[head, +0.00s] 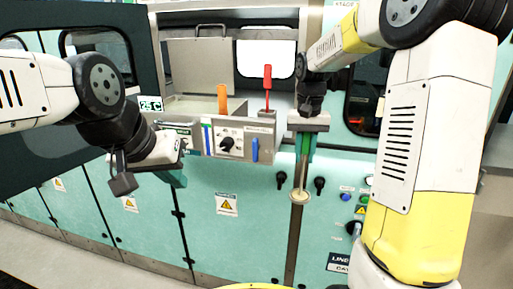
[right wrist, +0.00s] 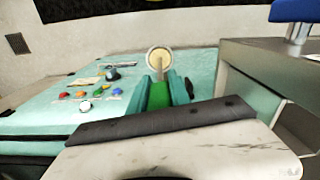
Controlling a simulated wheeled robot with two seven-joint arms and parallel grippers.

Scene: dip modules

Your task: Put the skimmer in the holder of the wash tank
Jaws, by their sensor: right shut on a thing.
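My right gripper (head: 305,158) is shut on the green handle of the skimmer (head: 300,197), in front of the cabinet. The skimmer hangs down, its pale round head at the bottom. In the right wrist view, its green handle (right wrist: 158,95) sits between the teal fingers, with the round head beyond. The steel wash tank (head: 190,107) stands at the back left. A small grey holder (head: 267,115) at its right front has a red-handled tool (head: 267,85) upright in it. My left gripper (head: 174,179) is at the left, apart from everything; its finger gap is unclear.
An orange handle (head: 222,98) stands up at the tank's front. A control panel (head: 229,143) with a black knob and a blue handle (head: 255,149) lies just left of my right gripper. Buttons and knobs (head: 346,197) are on the teal cabinet to the right.

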